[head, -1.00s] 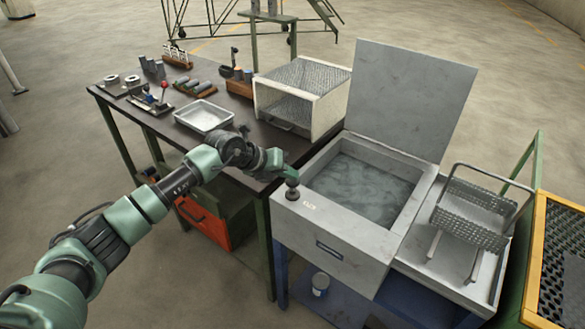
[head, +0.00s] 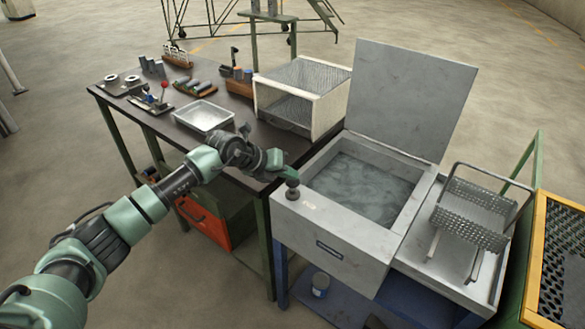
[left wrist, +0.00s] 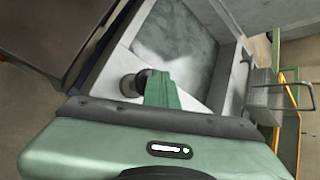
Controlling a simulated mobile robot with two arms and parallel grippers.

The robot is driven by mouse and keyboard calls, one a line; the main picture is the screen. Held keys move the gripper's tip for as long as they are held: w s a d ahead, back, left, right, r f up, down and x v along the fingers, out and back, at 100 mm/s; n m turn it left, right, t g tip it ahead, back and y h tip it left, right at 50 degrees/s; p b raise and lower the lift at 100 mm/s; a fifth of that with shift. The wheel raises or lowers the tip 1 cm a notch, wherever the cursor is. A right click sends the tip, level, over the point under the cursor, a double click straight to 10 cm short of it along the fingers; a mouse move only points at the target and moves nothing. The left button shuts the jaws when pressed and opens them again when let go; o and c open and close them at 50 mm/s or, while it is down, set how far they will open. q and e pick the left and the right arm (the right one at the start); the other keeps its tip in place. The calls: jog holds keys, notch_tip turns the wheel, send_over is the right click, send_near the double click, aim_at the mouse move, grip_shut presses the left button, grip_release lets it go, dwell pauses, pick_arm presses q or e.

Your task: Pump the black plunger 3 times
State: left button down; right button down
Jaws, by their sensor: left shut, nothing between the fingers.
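The black plunger (head: 292,191) stands on the near left corner of the grey quench tank (head: 330,235), beside its liquid-filled basin. In the left wrist view the plunger's dark knob (left wrist: 131,84) shows beside my green fingers. My left gripper (head: 291,175) is shut and empty, its fingertips right at the top of the plunger. In the left wrist view the shut fingers (left wrist: 160,85) partly cover the knob. I cannot tell whether they press on it. My right gripper is not in view.
The tank's lid (head: 412,95) stands open behind the basin. A perforated basket (head: 470,212) sits on the right-hand shelf. The dark workbench (head: 245,171) to the left holds a metal tray (head: 204,116), a wire-sided box (head: 300,95) and small tools.

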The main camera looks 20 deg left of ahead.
aim_at(290, 182)
pick_arm(q)
jog(key=shift+s+f, duration=0.2)
jog(key=shift+f, duration=0.4)
jog(key=shift+r, duration=0.2)
jog(key=shift+w+r+p, duration=0.15)
jog(key=shift+r+p, duration=0.5)
jog(key=shift+p, duration=0.05)
notch_tip(290, 182, up, 5)
jog(key=p, duration=0.3)
jog(key=shift+f, duration=0.15)
jog(key=shift+w+r, duration=0.1)
jog(key=shift+r, duration=0.1)
